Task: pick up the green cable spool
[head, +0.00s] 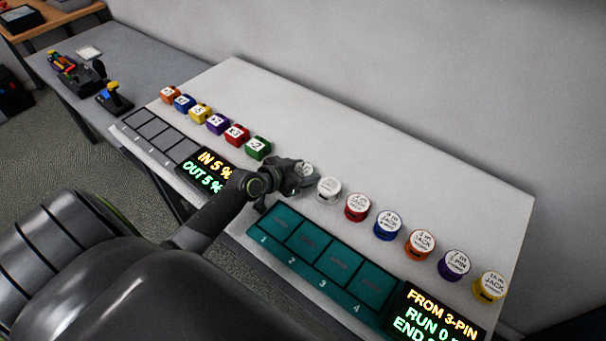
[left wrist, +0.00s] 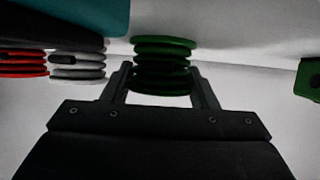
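The green spool (left wrist: 163,62) stands upright at the top middle of the left wrist view, its dark green ribbed side in line with the gap between the fingers. In the head view its pale round top (head: 309,170) shows beside my left gripper (head: 292,180), which hides most of it. My left gripper also shows in the left wrist view (left wrist: 161,84), with its two fingers spread apart, one on each side of the spool's lower part. I see no clear grip on it. My right gripper is not in view.
A white spool (head: 329,189) and a red spool (head: 357,206) lead a row to the right. A green box (head: 258,148) ends a row of boxes at left. A teal tray (head: 300,262) with numbered slots lies in front. The table (head: 420,160) behind is clear.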

